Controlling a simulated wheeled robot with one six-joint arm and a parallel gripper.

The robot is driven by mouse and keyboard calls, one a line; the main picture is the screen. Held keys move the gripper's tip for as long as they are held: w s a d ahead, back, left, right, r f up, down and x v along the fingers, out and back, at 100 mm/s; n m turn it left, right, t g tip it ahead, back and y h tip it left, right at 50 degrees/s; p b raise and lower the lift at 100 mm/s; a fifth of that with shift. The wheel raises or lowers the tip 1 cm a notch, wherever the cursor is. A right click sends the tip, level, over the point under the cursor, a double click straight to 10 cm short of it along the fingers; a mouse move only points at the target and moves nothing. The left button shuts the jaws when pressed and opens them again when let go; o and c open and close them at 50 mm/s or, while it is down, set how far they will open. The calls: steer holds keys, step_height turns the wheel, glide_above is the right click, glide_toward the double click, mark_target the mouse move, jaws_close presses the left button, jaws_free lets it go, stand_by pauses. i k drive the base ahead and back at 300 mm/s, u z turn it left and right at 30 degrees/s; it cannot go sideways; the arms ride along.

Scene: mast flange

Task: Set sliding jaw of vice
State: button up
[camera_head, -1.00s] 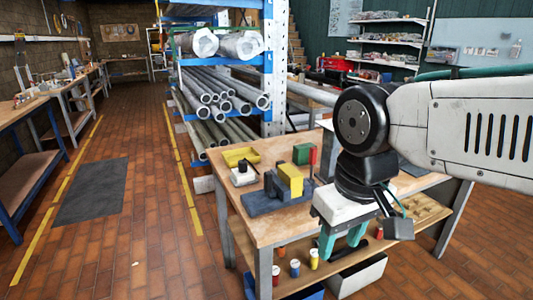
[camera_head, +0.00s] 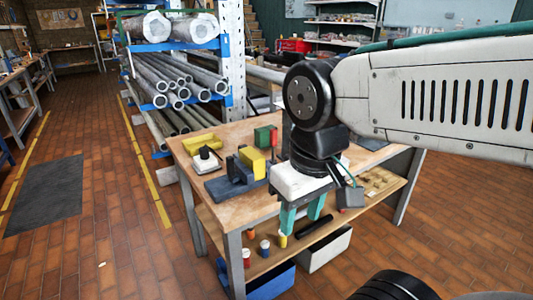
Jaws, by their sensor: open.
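The vice stands on the workbench top, with a dark blue-grey base (camera_head: 222,187) and dark jaws. A yellow block (camera_head: 252,161) sits at its jaws; I cannot tell whether it is clamped. Which jaw slides is not clear from here. My gripper (camera_head: 302,219) has a white body and two teal fingers pointing down, spread apart with nothing between them. In the picture it is to the right of the vice and lower, over the bench's front edge. My gripper and wrist hide part of the bench top behind them.
On the workbench (camera_head: 222,218) are a yellow tray (camera_head: 202,144), a white-based object with a black knob (camera_head: 205,160) and a green block (camera_head: 263,137). The lower shelf holds small canisters (camera_head: 265,248). A pipe rack (camera_head: 178,85) stands behind. The floor at left is open.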

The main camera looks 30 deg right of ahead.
mark_target(237, 170)
steer(key=u, duration=0.9)
steer(key=k, duration=0.75)
steer(key=z, duration=0.9)
steer(key=i, duration=0.45)
